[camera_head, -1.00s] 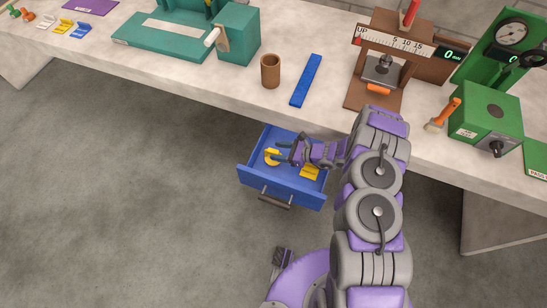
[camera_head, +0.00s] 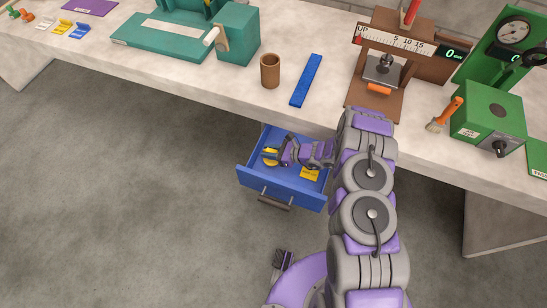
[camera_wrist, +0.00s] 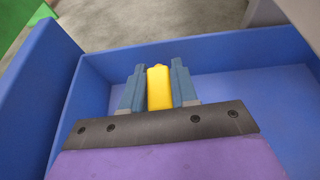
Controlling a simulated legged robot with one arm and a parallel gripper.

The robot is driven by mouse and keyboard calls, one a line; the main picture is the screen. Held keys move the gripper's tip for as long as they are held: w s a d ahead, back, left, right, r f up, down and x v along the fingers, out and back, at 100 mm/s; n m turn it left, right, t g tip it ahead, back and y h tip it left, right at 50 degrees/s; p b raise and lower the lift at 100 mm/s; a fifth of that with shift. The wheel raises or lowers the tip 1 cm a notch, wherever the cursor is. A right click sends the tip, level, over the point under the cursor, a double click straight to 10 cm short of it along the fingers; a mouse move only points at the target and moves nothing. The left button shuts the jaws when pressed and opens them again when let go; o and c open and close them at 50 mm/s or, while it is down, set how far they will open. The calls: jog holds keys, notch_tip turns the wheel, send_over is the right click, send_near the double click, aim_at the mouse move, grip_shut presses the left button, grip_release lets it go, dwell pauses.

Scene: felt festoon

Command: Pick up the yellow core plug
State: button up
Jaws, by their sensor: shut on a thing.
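The yellow core plug (camera_wrist: 158,88) is between the two blue-grey fingers of my gripper (camera_wrist: 157,86) in the wrist view, and the fingers are shut on it. In the head view, my gripper (camera_head: 278,156) is down inside the open blue drawer (camera_head: 262,181), and a part of the yellow plug (camera_head: 269,160) shows at its left end. My gripper and arm hide much of the plug there. I cannot tell whether the plug touches the drawer floor.
Another yellow piece (camera_head: 310,173) lies in the drawer, right of the gripper. The drawer walls stand close around the gripper. The grey bench (camera_head: 210,85) overhangs behind, with a brown cup (camera_head: 270,71) and a blue strip (camera_head: 306,80) on it.

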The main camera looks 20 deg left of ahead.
jog(key=shift+a+f, duration=0.1)
jog(key=shift+a, duration=0.1)
grip_shut()
jog(key=shift+d, duration=0.1)
